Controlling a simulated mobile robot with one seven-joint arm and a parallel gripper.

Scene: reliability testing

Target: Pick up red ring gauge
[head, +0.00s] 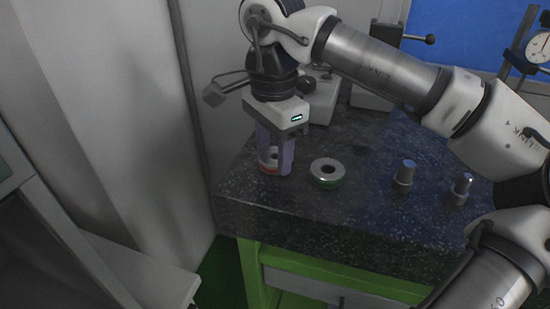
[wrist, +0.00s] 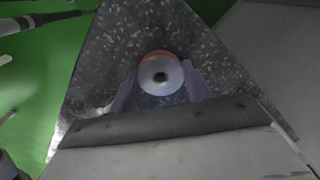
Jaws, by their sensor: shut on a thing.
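The red ring gauge (head: 269,166) is at the left end of the dark granite slab in the head view, its red band low between the fingers. In the wrist view the ring gauge (wrist: 160,74) shows its pale face with a dark centre hole and a red edge at the top. My gripper (head: 275,160) points down and is shut on the ring gauge, one purple finger on each side. The fingers also flank it in the wrist view (wrist: 160,88). I cannot tell whether the gauge touches the slab.
A metal ring gauge with a green band (head: 327,173) lies just right of my gripper. Two small metal cylindrical gauges, a left one (head: 404,175) and a right one (head: 459,189), stand farther right. The granite slab (head: 330,225) has bare room in front. A grey wall is close on the left.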

